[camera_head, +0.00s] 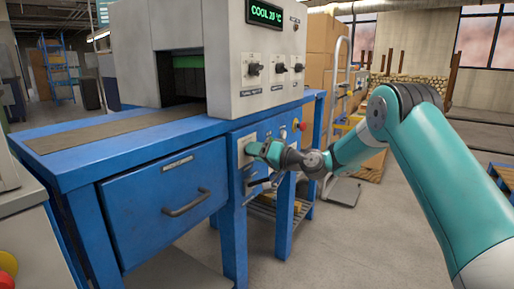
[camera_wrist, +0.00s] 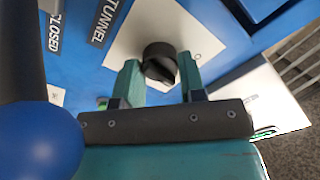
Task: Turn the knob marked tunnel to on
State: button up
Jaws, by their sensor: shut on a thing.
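The tunnel knob is a black round knob (camera_wrist: 159,62) on a white plate (camera_wrist: 150,25) in the wrist view, with a black label reading TUNNEL (camera_wrist: 108,20) beside it. My gripper (camera_wrist: 160,80) has one teal finger on each side of the knob and is shut on it. In the head view my gripper (camera_head: 257,149) reaches the blue front panel below the machine's grey housing and hides the knob. The plate's edge shows there behind the fingers. The knob's pointer direction cannot be told clearly.
A blue ball-ended lever (camera_wrist: 40,140) stands close at the left in the wrist view, near a CLOSED label. A red button (camera_head: 302,126) sits right of my gripper. Several black knobs (camera_head: 254,69) are on the upper panel. A drawer handle (camera_head: 187,203) projects at left.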

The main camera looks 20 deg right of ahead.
jog(key=shift+d+m, duration=0.1)
jog(key=shift+m, duration=0.2)
dwell(0.4)
jog(key=o, duration=0.9)
jog(key=shift+b+v, duration=0.35)
jog(key=shift+v, duration=8.4)
